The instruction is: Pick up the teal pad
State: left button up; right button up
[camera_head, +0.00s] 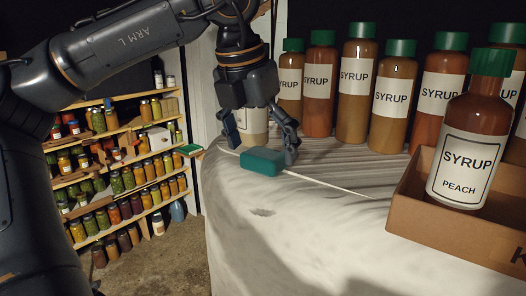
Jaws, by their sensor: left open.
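The teal pad (263,161) is a small rounded block lying on the pale table (290,230) near its left edge. My left gripper (259,146) points down from above, just behind and over the pad. Its fingers are apart, one to the left of the pad and one at its right end. I cannot tell whether the right finger touches the pad. Nothing is held between the fingers. My right gripper is not in view.
Several syrup bottles (357,80) with green caps stand behind and to the right. A cardboard box (420,213) holds a peach syrup bottle (468,145) at the right. A thin white line (335,186) crosses the table. Jar shelves (115,150) stand beyond. The front tabletop is clear.

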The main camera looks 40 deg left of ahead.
pick_arm(q)
jog(key=shift+w+f, duration=0.2)
jog(key=shift+f, duration=0.15)
jog(key=shift+s+d+r, duration=0.1)
jog(key=shift+s, duration=0.05)
jog(key=c, duration=1.1)
jog(key=shift+c, duration=0.2)
